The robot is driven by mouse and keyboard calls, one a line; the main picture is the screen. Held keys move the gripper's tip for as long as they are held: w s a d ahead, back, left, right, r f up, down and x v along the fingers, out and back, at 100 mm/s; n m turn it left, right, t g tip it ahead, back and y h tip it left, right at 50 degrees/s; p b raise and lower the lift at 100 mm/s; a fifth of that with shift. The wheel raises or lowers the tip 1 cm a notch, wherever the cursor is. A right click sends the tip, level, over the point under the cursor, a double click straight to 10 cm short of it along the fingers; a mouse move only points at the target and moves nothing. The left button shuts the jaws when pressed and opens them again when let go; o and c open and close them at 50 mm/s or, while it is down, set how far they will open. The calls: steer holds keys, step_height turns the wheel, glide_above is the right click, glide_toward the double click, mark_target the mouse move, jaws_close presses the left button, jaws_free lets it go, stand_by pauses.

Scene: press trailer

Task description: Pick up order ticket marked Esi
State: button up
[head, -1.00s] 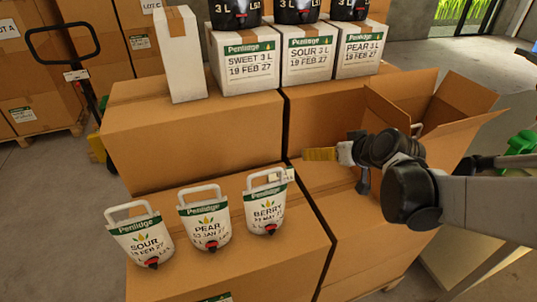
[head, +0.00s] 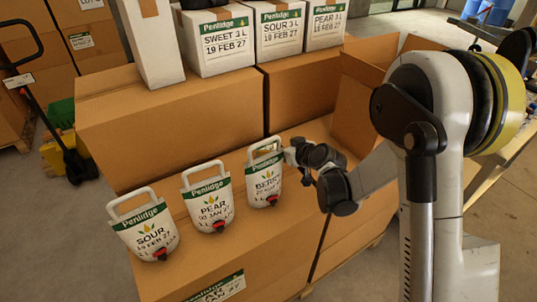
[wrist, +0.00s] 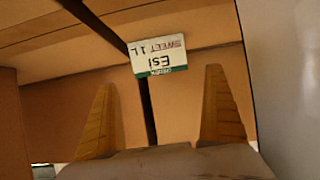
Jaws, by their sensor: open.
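The order ticket marked Esi (wrist: 158,54) is a small white card with a green strip, and also reads SWEET 1L. It appears upside down in the wrist view, on brown cardboard near a dark gap between boxes. My gripper (wrist: 159,77) is open, with its two yellow fingers apart and the ticket seen beyond and between their tips. I cannot tell the exact distance. In the head view my gripper (head: 284,152) is just behind and right of the BERRY pouch (head: 264,182), which partly hides it. The ticket cannot be made out there.
The PEAR pouch (head: 209,203) and SOUR pouch (head: 146,232) stand left of the BERRY pouch on the front carton (head: 245,245). Taller cartons (head: 170,120) behind carry white boxes (head: 217,47). An open carton (head: 355,110) stands to the right, partly behind my arm.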

mark_target(269, 145)
steer(key=b+x, duration=0.2)
steer(key=x, duration=0.4)
steer(key=shift+w+a+f, duration=0.15)
steer(key=shift+w+a, duration=0.05)
steer(key=shift+a, duration=0.05)
steer(key=c, duration=0.6)
steer(key=shift+c, duration=0.2)
